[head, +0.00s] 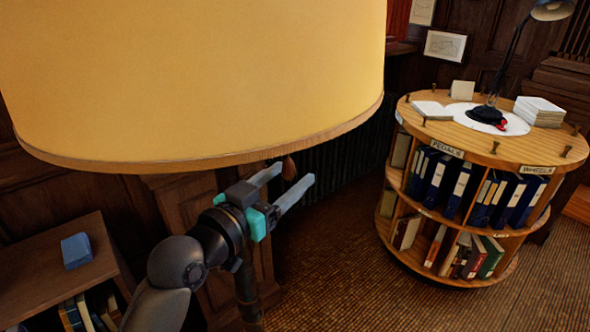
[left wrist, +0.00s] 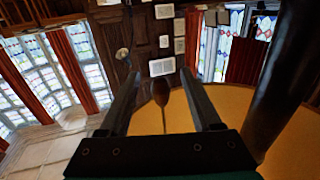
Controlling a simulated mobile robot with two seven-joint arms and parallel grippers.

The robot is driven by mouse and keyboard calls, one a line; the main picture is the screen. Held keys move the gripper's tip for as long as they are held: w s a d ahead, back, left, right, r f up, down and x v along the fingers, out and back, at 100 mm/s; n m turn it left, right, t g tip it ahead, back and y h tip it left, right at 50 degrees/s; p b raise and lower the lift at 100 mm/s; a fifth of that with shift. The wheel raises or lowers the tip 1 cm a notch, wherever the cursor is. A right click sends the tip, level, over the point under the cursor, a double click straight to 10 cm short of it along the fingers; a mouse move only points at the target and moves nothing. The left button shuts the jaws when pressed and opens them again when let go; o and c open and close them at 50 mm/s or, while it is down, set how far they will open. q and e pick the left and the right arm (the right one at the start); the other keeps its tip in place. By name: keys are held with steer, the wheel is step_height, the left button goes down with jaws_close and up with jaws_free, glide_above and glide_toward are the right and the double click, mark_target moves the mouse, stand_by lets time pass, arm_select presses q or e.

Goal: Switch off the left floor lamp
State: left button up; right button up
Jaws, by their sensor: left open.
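The floor lamp's large yellow shade (head: 200,75) fills the upper left of the head view and looks lit. A small brown pull knob (head: 289,168) hangs under its right rim. My left gripper (head: 295,175) is below the rim, open, its fingers pointing right around the knob. In the left wrist view the knob (left wrist: 161,92) hangs on a thin cord between the two open fingers (left wrist: 159,76), with a gap on each side. The shade's glowing inside (left wrist: 235,102) and the dark lamp pole (left wrist: 287,85) show at the right. My right gripper is not in view.
A round revolving bookcase (head: 480,140) with binders, papers and a desk lamp (head: 515,50) stands at the right. A low wooden shelf (head: 50,265) with a blue box (head: 76,250) is at lower left. The carpet (head: 340,250) between them is clear.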

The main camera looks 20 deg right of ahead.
arm_select(q)
steer(key=p+v, duration=0.1)
steer(key=v, duration=0.6)
steer(key=shift+s+a, duration=0.1)
steer(key=shift+a, duration=0.05)
stand_by(0.3)
